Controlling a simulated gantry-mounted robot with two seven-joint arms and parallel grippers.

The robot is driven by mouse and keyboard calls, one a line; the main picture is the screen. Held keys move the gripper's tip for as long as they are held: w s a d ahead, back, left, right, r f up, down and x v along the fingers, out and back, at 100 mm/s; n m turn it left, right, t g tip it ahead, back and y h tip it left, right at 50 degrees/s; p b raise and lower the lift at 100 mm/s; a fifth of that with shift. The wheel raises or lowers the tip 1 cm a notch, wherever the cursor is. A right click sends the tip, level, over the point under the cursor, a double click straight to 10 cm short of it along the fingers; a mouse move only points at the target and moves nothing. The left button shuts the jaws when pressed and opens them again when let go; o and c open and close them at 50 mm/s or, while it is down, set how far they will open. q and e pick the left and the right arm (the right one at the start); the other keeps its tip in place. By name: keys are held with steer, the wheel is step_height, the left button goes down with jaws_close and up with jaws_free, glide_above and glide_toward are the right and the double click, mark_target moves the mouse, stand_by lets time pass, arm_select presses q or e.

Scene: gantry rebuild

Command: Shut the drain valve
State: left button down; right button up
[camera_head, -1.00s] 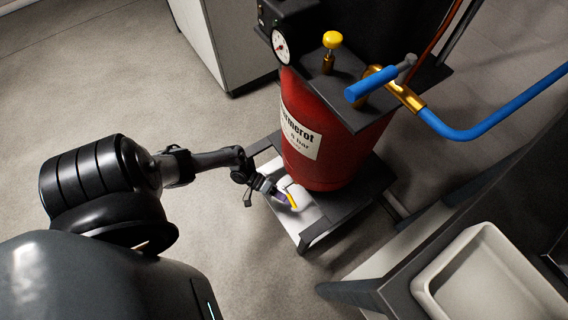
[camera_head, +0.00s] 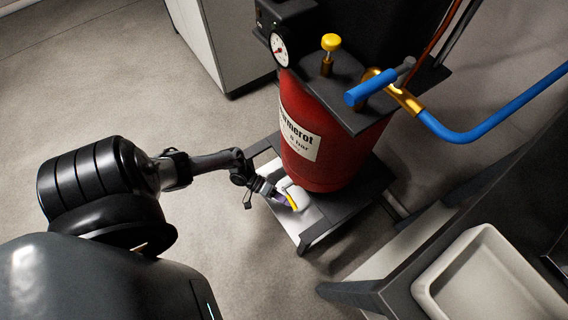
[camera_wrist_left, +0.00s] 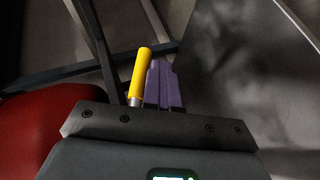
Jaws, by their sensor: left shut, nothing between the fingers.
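The drain valve's yellow lever (camera_head: 292,202) shows low at the front of the red tank (camera_head: 320,165), above the dark stand. It also shows in the left wrist view (camera_wrist_left: 140,76), standing out from a metal stem. My left gripper (camera_head: 283,198) is right beside it, fingers shut with nothing between them. In the left wrist view the purple fingertips (camera_wrist_left: 162,85) are together just right of the lever, very close; whether they touch it I cannot tell. The valve body is hidden. My right gripper is in neither view.
The tank rests on a dark stand (camera_head: 345,212) with a pale lower surface. Above are a gauge (camera_head: 281,48), a yellow knob (camera_head: 332,41) and a blue-handled valve (camera_head: 370,87) with a blue hose (camera_head: 490,116). A bench with a white basin (camera_head: 440,262) is at right. Floor at left is clear.

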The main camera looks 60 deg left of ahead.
arm_select(q)
steer(key=shift+d+r+p, duration=0.3)
steer(key=shift+d+p, duration=0.1)
steer(key=shift+p, duration=0.05)
stand_by(0.7)
steer(key=shift+w+d+r+p, duration=0.1)
steer(key=shift+d+r+p, duration=0.1)
steer(key=shift+p, duration=0.15)
stand_by(0.5)
stand_by(0.7)
